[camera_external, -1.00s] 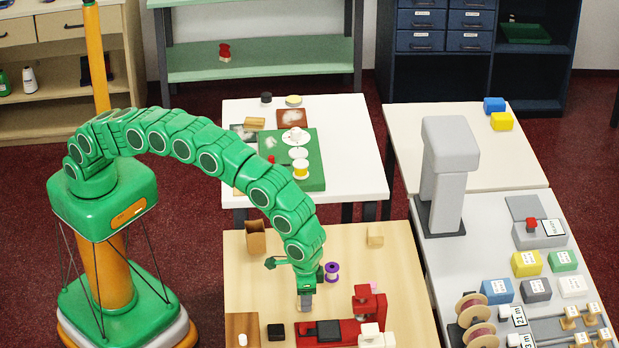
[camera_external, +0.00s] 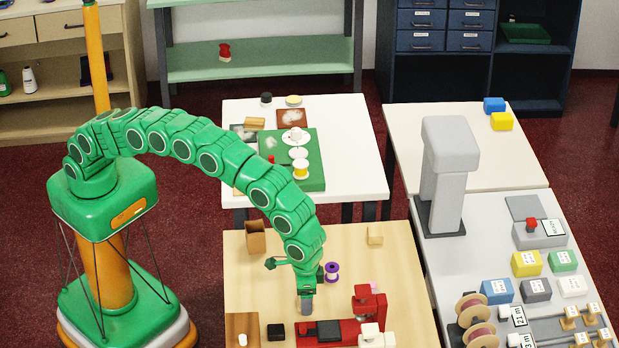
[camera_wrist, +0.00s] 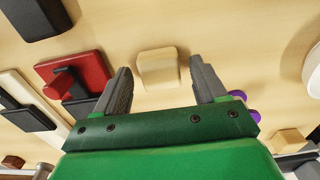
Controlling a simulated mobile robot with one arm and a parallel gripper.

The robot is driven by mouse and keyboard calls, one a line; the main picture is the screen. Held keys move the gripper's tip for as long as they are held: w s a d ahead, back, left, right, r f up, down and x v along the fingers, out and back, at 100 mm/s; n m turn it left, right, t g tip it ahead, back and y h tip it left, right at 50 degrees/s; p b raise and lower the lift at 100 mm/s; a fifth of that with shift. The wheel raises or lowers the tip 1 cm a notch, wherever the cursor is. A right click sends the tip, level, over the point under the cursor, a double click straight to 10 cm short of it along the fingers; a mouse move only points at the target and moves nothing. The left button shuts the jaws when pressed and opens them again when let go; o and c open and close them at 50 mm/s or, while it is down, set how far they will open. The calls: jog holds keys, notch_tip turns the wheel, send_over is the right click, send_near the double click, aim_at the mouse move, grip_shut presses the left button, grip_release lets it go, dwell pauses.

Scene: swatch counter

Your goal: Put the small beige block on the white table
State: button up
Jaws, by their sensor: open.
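A small beige block (camera_wrist: 158,70) lies on the light wood table (camera_external: 345,265). In the wrist view it sits between and slightly beyond the two grey fingertips of my gripper (camera_wrist: 160,78), with a gap on both sides. My gripper also shows in the external view (camera_external: 307,304), low over the wood table, left of the red machine (camera_external: 368,305); the block is not clearly visible there. My gripper is open and empty. The white table (camera_external: 352,130) stands behind the wood table, with a green mat (camera_external: 314,178) on it.
A wooden block (camera_external: 375,236) and a purple spool (camera_external: 332,270) are on the wood table, with a brown open box (camera_external: 256,238) and a black block (camera_external: 276,332). The white table's right side is bare; its left and middle hold several items.

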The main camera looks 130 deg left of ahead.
notch_tip(320, 180, up, 11)
jog(key=s+d+r+m, duration=0.3)
jog(key=s+d+r, duration=0.2)
jog(key=s+r, duration=0.6)
jog(key=s+d+r+m+g, duration=0.1)
jog(key=s+d+r, duration=0.15)
jog(key=s, duration=0.55)
jog(key=s+d+r+m, duration=0.1)
jog(key=s+r, duration=0.3)
jog(key=s, duration=0.4)
jog(key=s+d+f+m, duration=0.2)
jog(key=s+m, duration=0.2)
jog(key=s, duration=2.9)
jog(key=shift+s+f+g, duration=0.2)
jog(key=shift+s+g, duration=0.2)
jog(key=shift+o, duration=0.5)
jog(key=shift+s+f, duration=0.2)
jog(key=shift+s, duration=0.3)
